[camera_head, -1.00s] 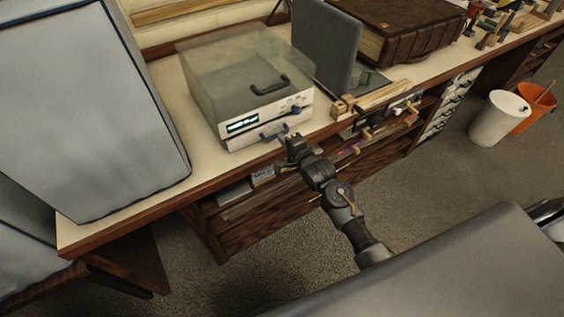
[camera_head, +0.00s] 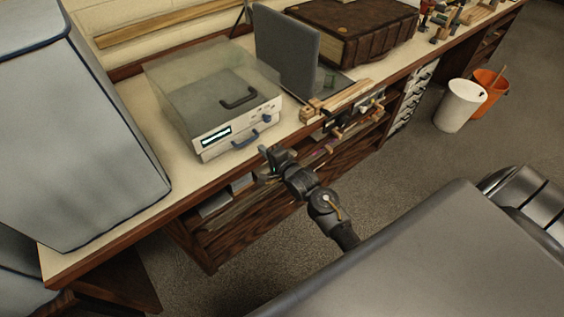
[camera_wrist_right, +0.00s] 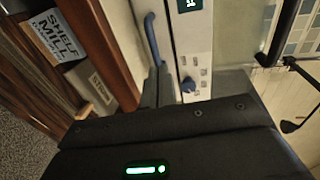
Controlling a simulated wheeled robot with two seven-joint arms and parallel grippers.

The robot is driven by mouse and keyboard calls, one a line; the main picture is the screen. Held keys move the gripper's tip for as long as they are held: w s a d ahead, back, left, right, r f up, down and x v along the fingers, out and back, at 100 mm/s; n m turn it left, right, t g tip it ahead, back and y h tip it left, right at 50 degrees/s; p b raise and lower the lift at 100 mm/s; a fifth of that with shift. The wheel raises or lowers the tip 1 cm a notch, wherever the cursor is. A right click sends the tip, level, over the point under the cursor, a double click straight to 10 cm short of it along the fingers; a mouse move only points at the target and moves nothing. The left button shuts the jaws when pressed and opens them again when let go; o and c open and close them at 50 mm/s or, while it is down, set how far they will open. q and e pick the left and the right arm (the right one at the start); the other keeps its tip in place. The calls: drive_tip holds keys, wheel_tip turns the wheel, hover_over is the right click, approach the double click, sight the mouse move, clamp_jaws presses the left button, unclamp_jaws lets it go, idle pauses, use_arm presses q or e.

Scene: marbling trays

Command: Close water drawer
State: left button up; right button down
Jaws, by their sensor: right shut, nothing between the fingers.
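The water drawer (camera_head: 228,147) is the low white front of the boxy machine (camera_head: 200,85) on the bench. Its blue handle (camera_head: 245,141) shows in front. In the right wrist view the blue handle (camera_wrist_right: 152,38) stands beside the machine's white panel (camera_wrist_right: 198,45) with a blue knob (camera_wrist_right: 188,86). The drawer front looks close to the panel above; I cannot tell whether a gap remains. My right gripper (camera_head: 268,156) is shut and empty, just in front of and below the handle, apparently apart from it. My left gripper is out of view.
A large grey covered block (camera_head: 75,130) stands left on the bench. A dark upright panel (camera_head: 287,55), a thick brown book (camera_head: 355,30) and wooden pieces (camera_head: 335,100) lie to the right. Open shelves are below the bench edge. White and orange bins (camera_head: 459,105) stand on the floor.

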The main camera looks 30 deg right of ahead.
drive_tip(key=a+v, duration=0.1)
drive_tip(key=v, duration=0.6)
drive_tip(key=shift+s+d+b, duration=0.35)
drive_tip(key=shift+s+d, duration=0.1)
drive_tip(key=shift+s, duration=0.05)
drive_tip(key=shift+w+f, duration=0.1)
drive_tip(key=shift+f, duration=0.1)
drive_tip(key=s+f+n+g, duration=0.2)
drive_tip(key=s+f+n, duration=0.3)
drive_tip(key=f, duration=0.6)
drive_tip(key=s+f+n+g, duration=0.3)
drive_tip(key=s+f+n, duration=0.1)
drive_tip(key=f, duration=0.7)
drive_tip(key=s+f+n+g, duration=0.2)
drive_tip(key=s+f+n, duration=0.3)
drive_tip(key=f, duration=0.6)
drive_tip(key=s+f+n+g, duration=0.1)
drive_tip(key=s+f, duration=0.4)
drive_tip(key=s, duration=0.5)
drive_tip(key=s+d+f+n+g+h, duration=0.1)
drive_tip(key=s+f+g, duration=0.3)
drive_tip(key=s, duration=0.6)
drive_tip(key=s+d+f+n+g+h, duration=0.1)
drive_tip(key=s+f, duration=0.4)
drive_tip(key=s, duration=0.5)
drive_tip(key=shift+f+n+g, duration=0.35)
drive_tip(key=shift+n+g, duration=0.35)
drive_tip(key=shift+n, duration=0.2)
